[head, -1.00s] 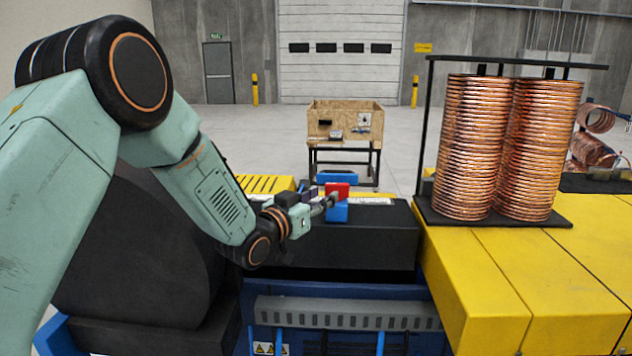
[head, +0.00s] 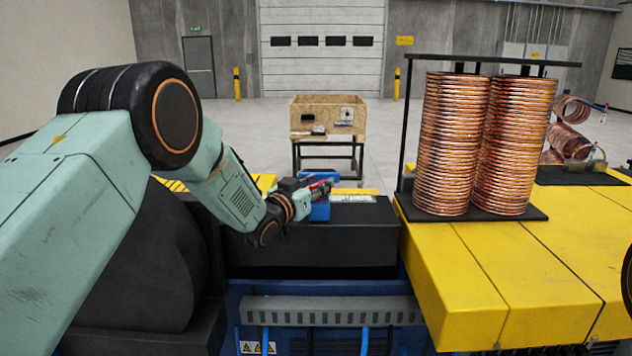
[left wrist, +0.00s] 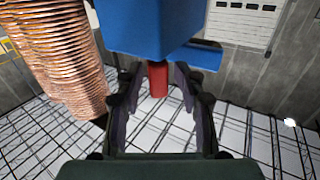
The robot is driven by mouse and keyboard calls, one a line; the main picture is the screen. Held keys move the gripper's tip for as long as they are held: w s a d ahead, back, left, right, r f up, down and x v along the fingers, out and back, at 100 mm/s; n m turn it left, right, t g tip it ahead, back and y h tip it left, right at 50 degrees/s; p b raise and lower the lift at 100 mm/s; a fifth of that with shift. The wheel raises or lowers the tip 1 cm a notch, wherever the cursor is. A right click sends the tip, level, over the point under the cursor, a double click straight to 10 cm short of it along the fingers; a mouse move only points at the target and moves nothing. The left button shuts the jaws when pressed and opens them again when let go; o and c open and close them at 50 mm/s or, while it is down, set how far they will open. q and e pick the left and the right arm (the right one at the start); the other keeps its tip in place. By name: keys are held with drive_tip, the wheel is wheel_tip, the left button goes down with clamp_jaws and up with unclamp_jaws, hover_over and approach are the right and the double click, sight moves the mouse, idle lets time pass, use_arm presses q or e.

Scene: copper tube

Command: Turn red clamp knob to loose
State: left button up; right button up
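The red clamp knob (left wrist: 158,78) sticks out of a blue clamp body (left wrist: 155,25) in the left wrist view. In the head view, a little of the red (head: 320,186) shows above the blue body (head: 319,211), partly covered by my gripper. My left gripper (left wrist: 157,82) has its two fingers apart, one on each side of the knob, with visible gaps between fingers and knob. In the head view the left gripper (head: 318,186) is at the knob's height. My right gripper is not in view.
The clamp is at the black machine block (head: 320,240). Two tall copper coil stacks (head: 455,145) stand on a yellow surface (head: 500,270) to the right, under a black frame. A wooden crate (head: 328,118) on a stand is behind. Open floor lies farther back.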

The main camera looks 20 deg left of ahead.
use_arm(q)
drive_tip(key=shift+r, duration=0.1)
drive_tip(key=shift+a, duration=0.15)
drive_tip(key=shift+w+f, duration=0.25)
drive_tip(key=c, duration=0.3)
drive_tip(key=shift+s+d+r, duration=0.15)
drive_tip(key=shift+d+r, duration=0.05)
drive_tip(key=c, duration=0.4)
drive_tip(key=shift+a, duration=0.1)
clamp_jaws()
drive_tip(key=shift+a, duration=0.1)
